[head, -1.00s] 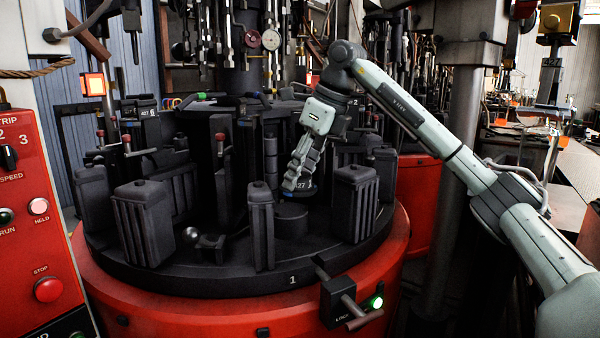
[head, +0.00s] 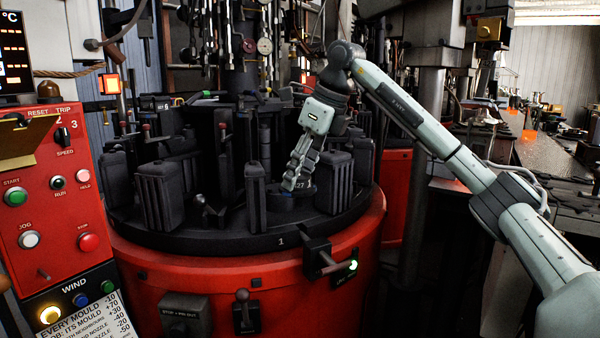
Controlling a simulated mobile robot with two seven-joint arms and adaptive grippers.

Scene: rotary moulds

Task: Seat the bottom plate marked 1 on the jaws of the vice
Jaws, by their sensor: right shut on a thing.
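My right gripper (head: 291,182) is in the middle of the head view, pointing down over the round black table (head: 225,243). Its fingers are shut on a small dark piece (head: 304,188) with pale characters ending in 27, which is mostly hidden by the fingers. I cannot read a mark 1 on the piece. It is between two dark ribbed mould halves; I cannot tell whether it touches what lies below. A figure 1 (head: 281,241) is on the table's front rim. I cannot make out the vice. My left gripper is not in view.
Dark mould halves (head: 160,197) stand around the table on a red base (head: 225,280). A latch (head: 322,257) with a green light sticks out in front. A red control panel (head: 50,190) is at the left. Cluttered benches (head: 560,165) lie at the far right.

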